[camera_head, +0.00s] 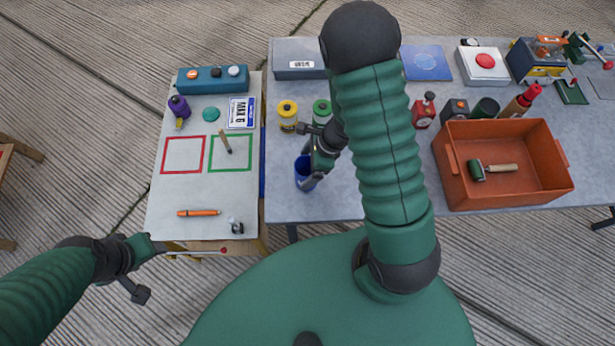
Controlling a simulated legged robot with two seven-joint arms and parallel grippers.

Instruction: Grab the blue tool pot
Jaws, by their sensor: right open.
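The blue tool pot (302,174) stands upright near the front left edge of the grey table. My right gripper (312,168) is open at the pot's upper right side, its fingers pointing down at the rim. Part of the pot is hidden behind the fingers, and I cannot tell whether they touch it. My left gripper (146,268) is at the lower left, in front of the small table and away from the pot. Its jaws do not show clearly.
Yellow (288,115) and green (321,112) pots stand behind the blue one. An orange crate (451,178) holds a roller at right. The small table (165,205) at left has red and green squares and an orange marker (198,213).

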